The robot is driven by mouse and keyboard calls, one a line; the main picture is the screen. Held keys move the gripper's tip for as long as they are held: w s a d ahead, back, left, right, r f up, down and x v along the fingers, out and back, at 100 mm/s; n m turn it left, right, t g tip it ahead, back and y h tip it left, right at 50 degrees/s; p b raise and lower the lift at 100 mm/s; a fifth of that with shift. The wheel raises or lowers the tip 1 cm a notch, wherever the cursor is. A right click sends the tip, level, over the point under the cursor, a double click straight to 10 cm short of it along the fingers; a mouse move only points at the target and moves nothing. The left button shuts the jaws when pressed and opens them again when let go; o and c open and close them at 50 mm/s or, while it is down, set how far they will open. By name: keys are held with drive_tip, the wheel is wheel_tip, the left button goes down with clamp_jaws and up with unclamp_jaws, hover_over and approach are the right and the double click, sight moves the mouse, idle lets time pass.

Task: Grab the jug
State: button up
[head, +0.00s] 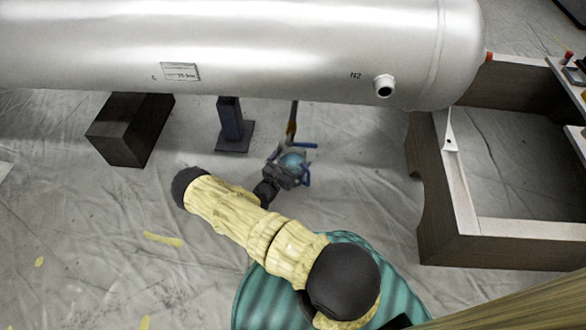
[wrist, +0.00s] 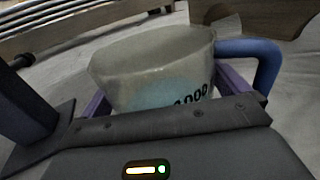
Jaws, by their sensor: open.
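The jug (wrist: 150,60) is a cloudy, see-through vessel with a wide open rim, dark printed numbers and a blue handle (wrist: 266,62) on its right side in the wrist view. In the head view the jug (head: 291,161) is small and partly covered by my gripper (head: 294,165), low near the sheeted floor. My gripper (wrist: 168,98) is open, with purple fingers on both sides of the jug's body. Most of the fingers and the jug's lower part are hidden, so I cannot tell whether they touch.
A large silver tank (head: 250,50) lies across the back above the floor. A dark block (head: 130,130) and a dark metal stand (head: 231,125) are below it. A wooden frame (head: 450,190) stands at the right. The sheeted floor at left is mostly clear, with yellow scraps (head: 162,240).

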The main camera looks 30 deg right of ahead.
drive_tip(key=c, duration=1.4)
drive_tip(key=shift+c, duration=0.2)
drive_tip(key=shift+r, duration=0.15)
drive_tip(key=r+p+v, duration=0.3)
drive_tip(key=p+v, duration=0.4)
drive_tip(key=v, duration=1.1)
drive_tip(key=shift+r, duration=0.2)
